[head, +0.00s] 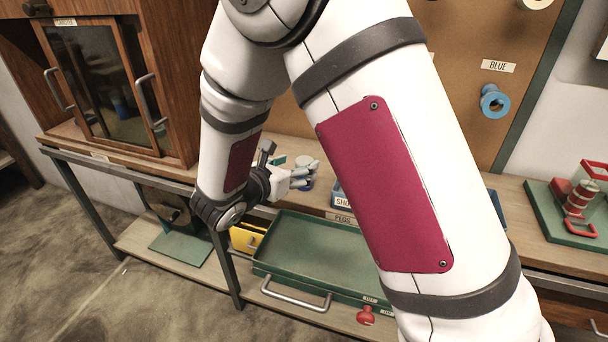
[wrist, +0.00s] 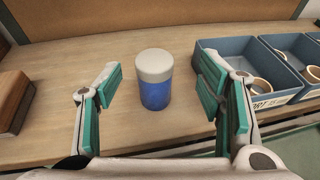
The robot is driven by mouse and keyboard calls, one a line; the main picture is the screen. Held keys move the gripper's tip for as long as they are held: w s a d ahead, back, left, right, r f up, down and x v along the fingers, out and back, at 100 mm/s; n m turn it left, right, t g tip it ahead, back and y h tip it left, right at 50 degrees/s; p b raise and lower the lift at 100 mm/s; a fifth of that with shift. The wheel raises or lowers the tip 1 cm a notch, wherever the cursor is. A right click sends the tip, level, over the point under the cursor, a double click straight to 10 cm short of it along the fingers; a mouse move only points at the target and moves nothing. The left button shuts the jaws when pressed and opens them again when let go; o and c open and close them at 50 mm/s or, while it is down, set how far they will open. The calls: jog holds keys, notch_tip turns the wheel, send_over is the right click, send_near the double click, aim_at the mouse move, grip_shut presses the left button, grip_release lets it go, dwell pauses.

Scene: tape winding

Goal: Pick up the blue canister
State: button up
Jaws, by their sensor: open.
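The blue canister (wrist: 155,90) stands upright on the wooden bench in the wrist view. It has a blue body and a pale grey lid. My gripper (wrist: 160,76) is open, with one teal-padded finger on each side of the canister. Gaps show between the canister and both fingers, and nothing is held. In the head view my gripper (head: 290,178) is small and low over the bench, partly hidden by my arm. The canister is hard to make out there among the fingers.
Blue bins (wrist: 240,75) holding several rings stand right of the canister, close to the right finger. A brown wooden block (wrist: 13,102) lies at left. In the head view, a green tray (head: 310,245) sits below the bench front, and a glass-door cabinet (head: 100,85) stands at left.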

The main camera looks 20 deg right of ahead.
aim_at(303, 162)
jog(key=shift+a+f+b+x, duration=0.15)
jog(key=shift+b+x, duration=0.05)
jog(key=shift+x, duration=1.35)
jog(key=shift+a+f+b+x, duration=0.1)
jog(key=shift+f+b+x, duration=0.05)
jog(key=shift+x, duration=1.4)
jog(key=shift+w, duration=0.15)
jog(key=c, duration=1.3)
